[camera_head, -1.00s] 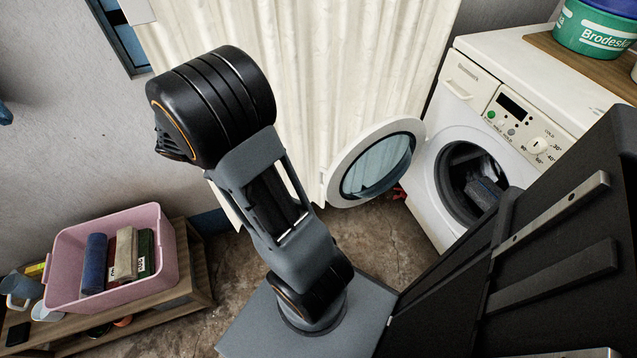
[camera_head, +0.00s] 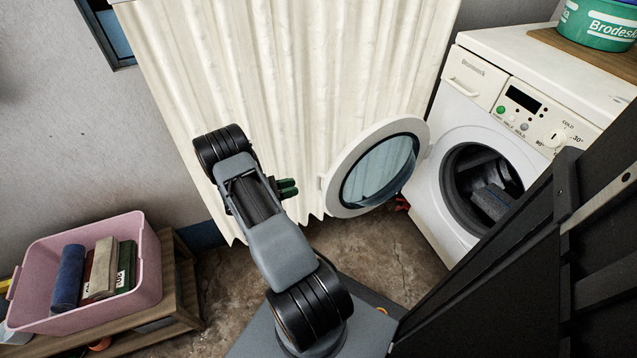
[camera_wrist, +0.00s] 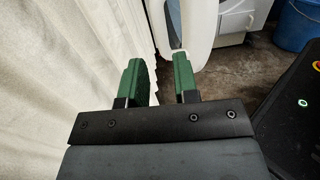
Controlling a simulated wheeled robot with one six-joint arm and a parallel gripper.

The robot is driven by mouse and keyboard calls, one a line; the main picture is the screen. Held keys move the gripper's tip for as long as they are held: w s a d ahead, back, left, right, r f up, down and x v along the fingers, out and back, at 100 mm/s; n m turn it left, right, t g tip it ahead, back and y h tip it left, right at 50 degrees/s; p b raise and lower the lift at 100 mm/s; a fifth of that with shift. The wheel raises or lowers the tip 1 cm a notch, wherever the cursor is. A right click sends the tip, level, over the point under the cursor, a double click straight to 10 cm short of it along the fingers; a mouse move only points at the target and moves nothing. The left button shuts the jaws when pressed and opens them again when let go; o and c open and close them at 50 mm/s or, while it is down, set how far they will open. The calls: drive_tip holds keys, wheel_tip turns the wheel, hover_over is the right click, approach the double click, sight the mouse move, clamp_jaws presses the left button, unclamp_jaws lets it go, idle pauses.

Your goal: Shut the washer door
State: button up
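The white washer (camera_head: 440,218) stands at the right in the head view. Its round door (camera_head: 331,188), a white ring with a glass middle, is swung wide open to the left, beside the curtain. The dark drum opening shows, with grey-blue cloth inside. My gripper (camera_head: 288,187) has green fingers and is left of the door's outer edge, in front of the curtain. In the wrist view, the fingers (camera_wrist: 158,80) are apart with nothing between them. The door's white rim (camera_wrist: 193,28) shows just beyond the right fingertip; I cannot tell whether they touch.
A cream curtain (camera_head: 290,60) hangs behind the gripper and door. A pink bin (camera_head: 140,283) of rolled cloths stands on a low wooden bench (camera_head: 188,290) at left. A green tub (camera_head: 597,28) sits on the washer. A blue bucket (camera_wrist: 295,25) shows in the wrist view. Stone floor lies below.

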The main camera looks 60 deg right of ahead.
sight(319, 187)
drive_tip(key=b+x, duration=0.2)
drive_tip(key=x, duration=0.7)
drive_tip(key=shift+s+d, duration=0.25)
drive_tip(key=shift+c, duration=0.4)
clamp_jaws()
